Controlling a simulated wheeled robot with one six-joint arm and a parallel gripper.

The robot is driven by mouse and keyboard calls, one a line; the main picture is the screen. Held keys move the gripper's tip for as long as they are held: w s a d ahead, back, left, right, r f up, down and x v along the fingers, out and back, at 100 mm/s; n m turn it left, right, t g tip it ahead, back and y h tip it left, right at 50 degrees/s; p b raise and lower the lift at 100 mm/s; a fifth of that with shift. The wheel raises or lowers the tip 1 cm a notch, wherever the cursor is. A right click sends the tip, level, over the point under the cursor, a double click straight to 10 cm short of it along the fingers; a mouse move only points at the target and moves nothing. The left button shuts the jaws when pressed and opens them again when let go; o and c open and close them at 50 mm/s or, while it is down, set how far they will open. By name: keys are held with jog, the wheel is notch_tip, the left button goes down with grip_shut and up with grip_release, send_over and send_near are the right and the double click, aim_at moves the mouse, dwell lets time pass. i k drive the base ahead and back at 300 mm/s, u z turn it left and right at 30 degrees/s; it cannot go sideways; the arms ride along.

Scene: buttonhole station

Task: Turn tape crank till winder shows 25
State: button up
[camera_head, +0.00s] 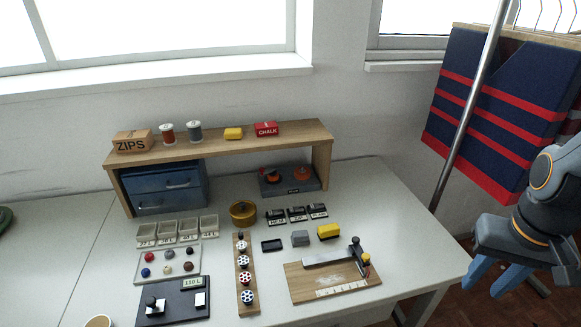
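A dark grey box (284,184) with two round orange-topped parts (302,173) stands under the right end of the wooden shelf. It may be the tape winder. A small dark label or window is on its front, too small to read. I cannot make out a crank for certain. A black-based device (178,312) at the front left has a black knob or lever and a small display (193,282) that seems to read "110 L". My gripper (492,281) hangs at the right, beyond the table's right edge, with its two blue fingers apart and nothing between them.
A wooden shelf (225,143) holds a ZIPS box, two spools and a CHALK box. A metal pole (470,110) stands right.

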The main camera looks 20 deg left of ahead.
aim_at(272, 177)
jog(key=z, duration=1.1)
jog(key=k, duration=0.95)
jog(key=u, duration=1.25)
jog(key=i, duration=1)
